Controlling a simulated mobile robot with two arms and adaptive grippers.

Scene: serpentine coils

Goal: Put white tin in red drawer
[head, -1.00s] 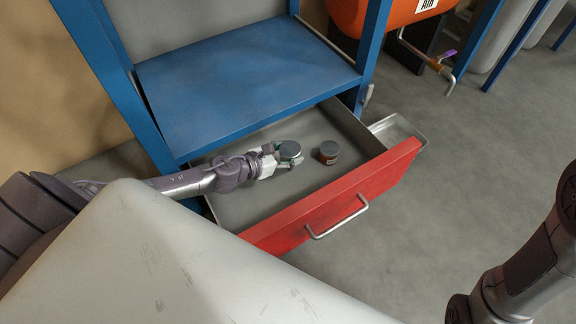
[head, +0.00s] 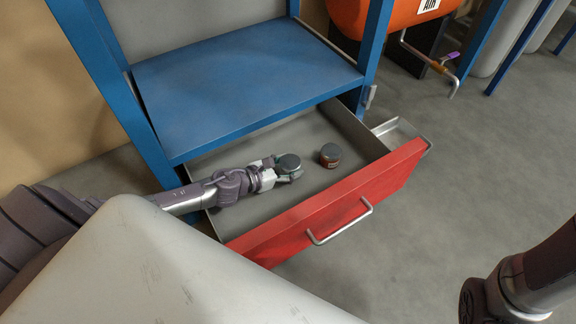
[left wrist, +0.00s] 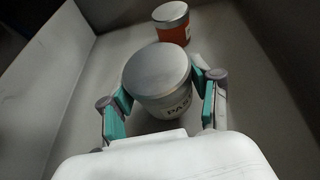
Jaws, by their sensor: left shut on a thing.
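The white tin (left wrist: 160,85) has a grey lid and a label with dark letters, and stands between the fingers of my left gripper (left wrist: 162,103). In the head view the tin (head: 288,162) shows mostly its lid, and my left gripper (head: 284,170) is shut on it inside the open red drawer (head: 335,205). The tin's lower part is partly hidden, so I cannot tell whether it touches the drawer floor. My right gripper is not in view.
An orange-red tin (head: 330,155) with a grey lid stands in the drawer to the right of the white tin; it also shows in the left wrist view (left wrist: 172,24). A blue shelf (head: 245,80) lies above the drawer's back.

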